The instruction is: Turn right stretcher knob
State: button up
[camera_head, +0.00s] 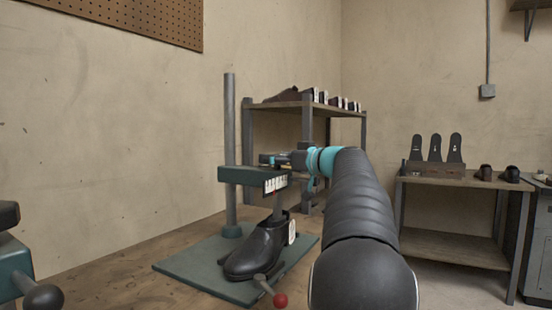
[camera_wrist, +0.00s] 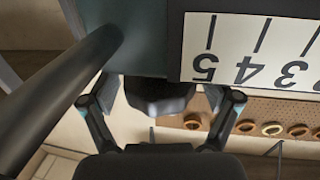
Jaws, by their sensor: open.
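The stretcher stands on a green base plate (camera_head: 190,266), with a grey post and a green crosshead (camera_head: 232,175) bearing a white number scale (camera_head: 275,184). A black shoe (camera_head: 258,250) sits below it. In the wrist view the scale (camera_wrist: 250,48) shows upside-down numbers at the upper right. A dark rounded knob (camera_wrist: 160,97) shows between my gripper's fingers (camera_wrist: 163,105), below the green crosshead (camera_wrist: 125,45). My gripper (camera_head: 272,160) is open at the crosshead's far side in the head view. I cannot tell whether the fingers touch the knob, which my arm and the crosshead hide there.
A shelf (camera_head: 285,105) with shoes stands behind. A low bench (camera_head: 455,181) with insole shapes is at the right. Another machine's black ball handle (camera_head: 43,297) is at the left edge.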

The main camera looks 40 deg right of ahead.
jog(key=c, duration=1.2)
jog(key=shift+o, duration=0.2)
jog(key=shift+f+h+b, duration=0.15)
jog(key=shift+h+b, duration=0.15)
jog(key=shift+b, duration=0.3)
jog(key=shift+f+m+h+b, duration=0.15)
jog(key=shift+m+h+b, duration=0.55)
jog(key=shift+b, duration=0.4)
jog(key=shift+m+h+b, duration=0.6)
jog(key=shift+h+b, duration=0.4)
jog(key=shift+b, duration=0.05)
jog(key=m+h+b, duration=0.1)
jog(key=m+h, duration=0.1)
jog(key=h, duration=0.1)
jog(key=shift+r, duration=0.2)
jog(key=shift+d+r+m+h+b, duration=0.1)
jog(key=shift+m+h+b, duration=0.2)
jog(key=shift+m+h, duration=0.6)
jog(key=shift+g+h, duration=0.3)
jog(key=shift+h, duration=0.2)
